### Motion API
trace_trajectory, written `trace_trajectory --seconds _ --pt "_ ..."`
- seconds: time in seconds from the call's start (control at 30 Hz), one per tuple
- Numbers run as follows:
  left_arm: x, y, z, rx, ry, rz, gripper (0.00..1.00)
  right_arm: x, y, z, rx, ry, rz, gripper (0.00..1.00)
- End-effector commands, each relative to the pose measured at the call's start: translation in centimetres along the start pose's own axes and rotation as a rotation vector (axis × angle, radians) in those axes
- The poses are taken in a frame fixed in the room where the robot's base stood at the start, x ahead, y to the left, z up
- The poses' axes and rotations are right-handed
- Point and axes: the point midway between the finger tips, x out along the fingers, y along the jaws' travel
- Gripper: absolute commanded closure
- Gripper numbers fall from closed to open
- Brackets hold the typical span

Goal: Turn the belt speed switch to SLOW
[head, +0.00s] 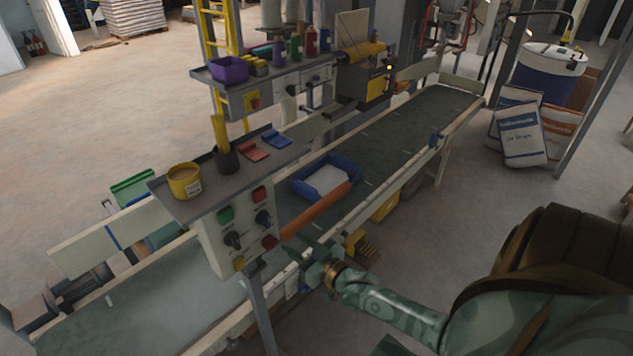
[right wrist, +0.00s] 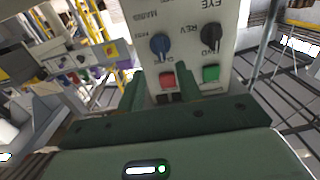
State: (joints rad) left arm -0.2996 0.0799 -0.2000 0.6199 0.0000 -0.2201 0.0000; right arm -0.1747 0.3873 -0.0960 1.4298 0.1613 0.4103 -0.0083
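The control panel (head: 243,228) is a pale box below the grey shelf. It carries a black knob (head: 233,240), a blue knob (head: 263,217) and green, red and yellow buttons. The right wrist view shows the panel upside down, with the blue knob (right wrist: 160,45) left of the black knob (right wrist: 210,32), which has FWD and REV lettering. My right gripper (head: 306,250) is right of the panel. In the wrist view its fingers (right wrist: 162,78) are apart and empty, framing the red button (right wrist: 167,80). My left gripper is not visible.
The conveyor belt (head: 400,132) runs behind the panel, bearing a blue tray (head: 318,188). An orange bar (head: 316,210) lies close above my right gripper. A mug (head: 184,182) and dark cup (head: 227,160) stand on the shelf. Paper sacks (head: 522,135) stand at right.

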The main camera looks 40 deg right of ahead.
Motion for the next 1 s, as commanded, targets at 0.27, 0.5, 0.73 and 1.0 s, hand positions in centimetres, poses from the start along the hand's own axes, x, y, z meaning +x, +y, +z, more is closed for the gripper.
trace_trajectory --seconds 0.27,0.5,0.73,1.0 --pt "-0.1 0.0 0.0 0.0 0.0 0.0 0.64 -5.8 0.0 0.1 0.0 -0.002 0.0 0.65" --pt "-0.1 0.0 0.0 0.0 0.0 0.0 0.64 -7.2 0.0 0.0 0.0 0.0 0.0 0.65" --pt "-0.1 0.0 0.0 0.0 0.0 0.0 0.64 -7.1 0.0 0.0 0.0 0.0 0.0 0.65" --pt "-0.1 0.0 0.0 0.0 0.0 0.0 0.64 -7.1 0.0 0.1 0.0 -0.001 0.0 0.65"
